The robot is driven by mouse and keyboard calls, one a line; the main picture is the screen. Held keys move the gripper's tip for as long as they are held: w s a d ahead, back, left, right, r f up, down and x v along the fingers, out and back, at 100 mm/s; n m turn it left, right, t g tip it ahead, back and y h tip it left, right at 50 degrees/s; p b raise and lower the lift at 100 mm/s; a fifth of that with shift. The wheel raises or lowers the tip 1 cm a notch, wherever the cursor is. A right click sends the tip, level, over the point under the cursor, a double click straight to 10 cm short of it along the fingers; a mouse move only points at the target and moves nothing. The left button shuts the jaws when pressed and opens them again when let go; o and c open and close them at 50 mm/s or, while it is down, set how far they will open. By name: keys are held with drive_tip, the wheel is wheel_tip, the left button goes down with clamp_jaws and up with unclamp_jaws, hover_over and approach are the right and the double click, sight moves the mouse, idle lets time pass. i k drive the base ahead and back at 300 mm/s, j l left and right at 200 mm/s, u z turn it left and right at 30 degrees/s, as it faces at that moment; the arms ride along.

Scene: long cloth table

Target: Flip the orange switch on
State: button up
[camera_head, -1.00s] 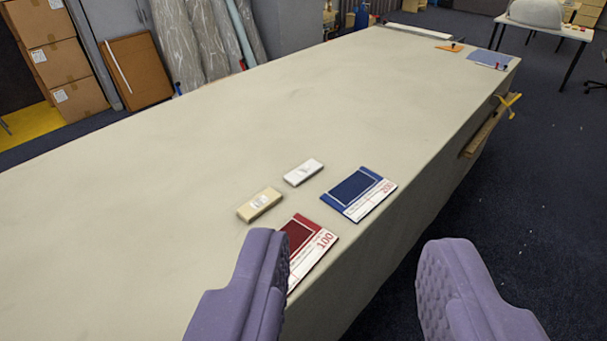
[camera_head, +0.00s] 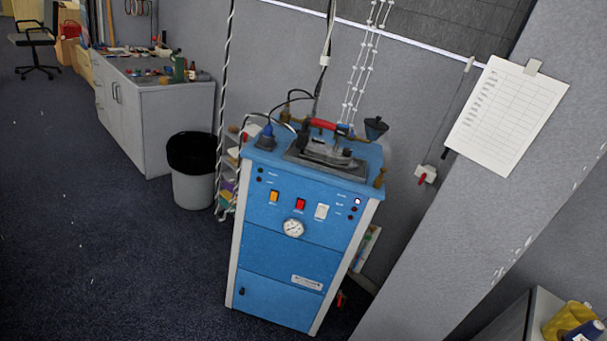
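The orange switch (camera_head: 274,197) is small and sits at the left of a row on the upper front panel of a blue machine (camera_head: 285,255). A red switch (camera_head: 300,204) is to its right, and a white switch (camera_head: 321,211) is right of that. Whether the orange switch is on or off is too small to tell. A round white gauge (camera_head: 293,228) is below the red switch. My gripper does not show in this view.
A grey wall or pillar (camera_head: 455,215) with a paper sheet (camera_head: 505,115) stands close on the right. A bin with a black liner (camera_head: 193,187) and a grey cabinet (camera_head: 165,125) are on the left. The dark carpet (camera_head: 100,255) at the front left is free.

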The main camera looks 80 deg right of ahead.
sight(274, 195)
drive_tip(key=z, duration=2.35)
